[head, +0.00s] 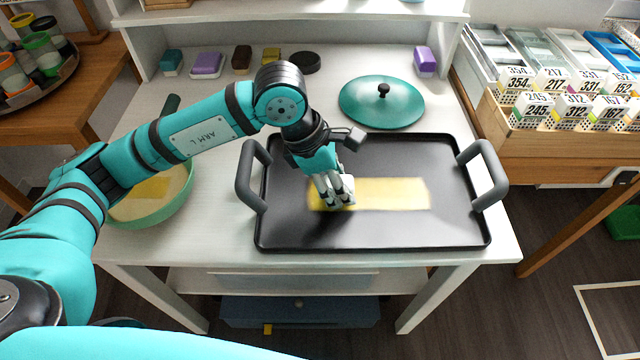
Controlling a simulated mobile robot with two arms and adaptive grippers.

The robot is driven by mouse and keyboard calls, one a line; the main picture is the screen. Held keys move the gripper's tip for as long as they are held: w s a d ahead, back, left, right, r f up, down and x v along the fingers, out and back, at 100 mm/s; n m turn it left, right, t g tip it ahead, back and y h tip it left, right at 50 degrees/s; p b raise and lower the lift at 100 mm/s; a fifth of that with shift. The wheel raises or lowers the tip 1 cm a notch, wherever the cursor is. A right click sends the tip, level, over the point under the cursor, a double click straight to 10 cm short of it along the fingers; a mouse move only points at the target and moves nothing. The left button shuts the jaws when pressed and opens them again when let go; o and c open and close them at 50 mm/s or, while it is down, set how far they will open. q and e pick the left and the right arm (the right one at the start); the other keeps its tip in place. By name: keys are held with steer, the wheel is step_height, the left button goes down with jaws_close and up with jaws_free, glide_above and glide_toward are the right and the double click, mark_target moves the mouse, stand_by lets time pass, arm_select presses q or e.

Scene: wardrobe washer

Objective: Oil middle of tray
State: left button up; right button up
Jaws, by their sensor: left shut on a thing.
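A black rectangular tray (455,218) with two upright grey handles lies on a white table. A yellow oily strip (390,193) runs across the middle of the tray. My left gripper (336,196) is over the left part of the strip, pointing down. It is shut on a small pale thing (347,186) held low at the tray surface; the fingers hide most of it. A teal bowl (150,212) with yellow liquid stands left of the tray, partly behind my left arm. My right gripper is not in view.
A teal lid (382,101) with a black knob lies behind the tray. Small coloured blocks, such as a purple one (206,65), line the table's back. Wooden crates of numbered cards (545,108) stand at the right. The tray's right part is clear.

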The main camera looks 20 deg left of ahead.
mark_target(407, 197)
arm_select(q)
steer(key=shift+d, duration=0.2)
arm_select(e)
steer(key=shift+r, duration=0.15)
arm_select(q)
steer(key=d, duration=0.1)
steer(key=w+d, duration=0.1)
steer(key=d, duration=0.1)
steer(key=d+b, duration=0.1)
steer(key=d, duration=0.1)
steer(key=shift+w+f, duration=0.1)
steer(key=shift+w, duration=0.15)
steer(key=shift+d, duration=0.1)
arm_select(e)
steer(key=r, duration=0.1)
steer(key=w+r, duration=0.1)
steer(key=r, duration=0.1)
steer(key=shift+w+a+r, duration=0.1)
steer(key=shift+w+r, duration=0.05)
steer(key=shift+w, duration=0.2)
